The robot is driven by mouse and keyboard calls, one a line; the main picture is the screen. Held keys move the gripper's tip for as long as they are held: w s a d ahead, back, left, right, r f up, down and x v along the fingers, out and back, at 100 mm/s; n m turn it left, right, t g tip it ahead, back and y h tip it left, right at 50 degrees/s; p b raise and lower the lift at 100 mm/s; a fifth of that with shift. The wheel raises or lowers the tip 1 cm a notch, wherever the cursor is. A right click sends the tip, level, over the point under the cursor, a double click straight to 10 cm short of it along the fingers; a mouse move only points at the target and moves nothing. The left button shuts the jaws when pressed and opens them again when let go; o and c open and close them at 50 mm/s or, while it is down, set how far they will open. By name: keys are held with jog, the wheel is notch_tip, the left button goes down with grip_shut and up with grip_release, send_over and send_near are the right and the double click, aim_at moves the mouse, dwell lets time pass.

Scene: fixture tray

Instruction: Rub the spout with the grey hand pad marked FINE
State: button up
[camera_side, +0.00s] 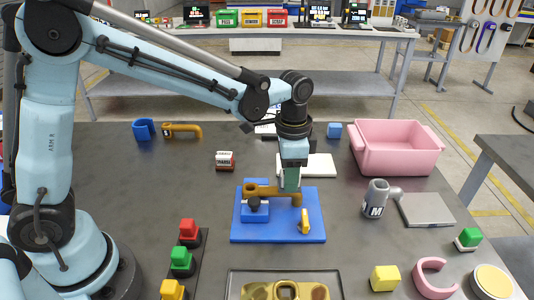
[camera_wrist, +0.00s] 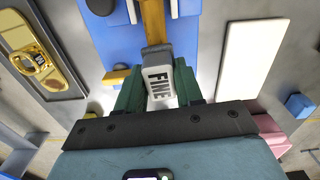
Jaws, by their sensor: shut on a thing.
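The brown spout (camera_side: 270,190) is held in a blue fixture (camera_side: 255,203) on a blue base plate (camera_side: 285,234). In the wrist view the spout (camera_wrist: 153,20) runs up from the pad. My gripper (camera_side: 291,188) is shut on the grey hand pad (camera_wrist: 160,80), whose FINE label shows between the green fingers. The gripper is over the spout's right end, and the pad's far end meets the spout in the wrist view. Whether they touch or sit slightly apart I cannot tell. In the side view the fingers mostly hide the pad.
A small yellow lever (camera_side: 304,222) stands on the base plate just in front of the spout. A grey mug (camera_side: 376,200) and pink bin (camera_side: 397,152) are to the right. Red, green and yellow buttons (camera_side: 182,260) line the left front. The table's left middle is mostly clear.

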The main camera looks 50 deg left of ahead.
jog(key=shift+s+a, duration=1.95)
jog(key=shift+s, duration=0.05)
jog(key=shift+s+a+r, duration=0.15)
jog(key=shift+s+a, duration=0.05)
notch_tip(320, 180, up, 8)
jog(key=shift+w+f, duration=0.15)
jog(key=shift+f, duration=0.05)
